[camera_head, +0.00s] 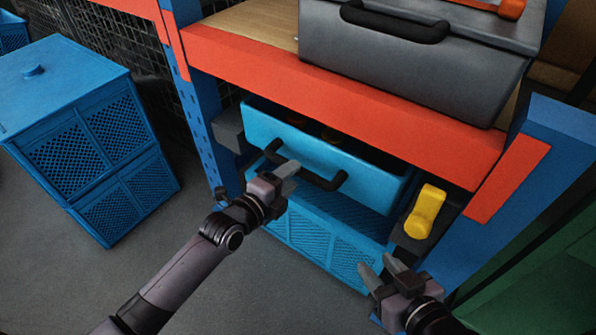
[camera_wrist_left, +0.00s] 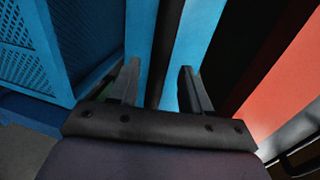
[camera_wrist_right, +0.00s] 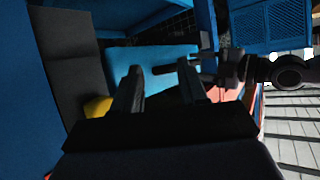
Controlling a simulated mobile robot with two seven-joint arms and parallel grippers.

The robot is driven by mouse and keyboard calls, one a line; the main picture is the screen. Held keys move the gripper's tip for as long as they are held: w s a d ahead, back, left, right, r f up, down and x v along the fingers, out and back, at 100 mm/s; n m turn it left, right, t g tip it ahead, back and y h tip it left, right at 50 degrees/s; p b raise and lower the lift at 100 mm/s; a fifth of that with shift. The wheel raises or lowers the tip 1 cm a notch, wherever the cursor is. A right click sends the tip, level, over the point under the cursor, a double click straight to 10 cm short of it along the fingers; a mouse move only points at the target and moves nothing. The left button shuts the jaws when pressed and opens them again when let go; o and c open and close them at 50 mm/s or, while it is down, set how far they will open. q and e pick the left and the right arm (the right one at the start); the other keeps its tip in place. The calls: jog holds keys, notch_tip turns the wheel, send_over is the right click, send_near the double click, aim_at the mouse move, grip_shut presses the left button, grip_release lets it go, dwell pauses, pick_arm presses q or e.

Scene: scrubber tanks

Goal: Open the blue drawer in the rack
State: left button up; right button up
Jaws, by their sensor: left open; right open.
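The blue drawer (camera_head: 355,178) sits under the red beam of the rack, with a strip of its dark inside showing above the front. Its black bar handle (camera_head: 322,181) runs along the front and also shows in the left wrist view (camera_wrist_left: 167,45). My left gripper (camera_head: 287,178) is open at the handle's left part. In the left wrist view its fingers (camera_wrist_left: 157,88) lie on either side of the bar; contact cannot be told. My right gripper (camera_head: 380,268) is open and empty, lower right of the drawer. The drawer also shows in the right wrist view (camera_wrist_right: 150,65).
A yellow object (camera_head: 425,212) sits on a dark bracket right of the drawer. A blue mesh crate (camera_head: 318,235) is below it. A grey case (camera_head: 410,75) stands on the shelf above. Blue crates (camera_head: 95,150) stand at left, with clear floor (camera_head: 230,285) in front.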

pick_arm(q)
jog(key=shift+b+x, duration=0.6)
jog(key=shift+x, duration=1.4)
pick_arm(e)
jog(key=shift+w+a+f+y, duration=0.2)
jog(key=shift+w+a+y, duration=0.15)
jog(key=shift+a, duration=0.3)
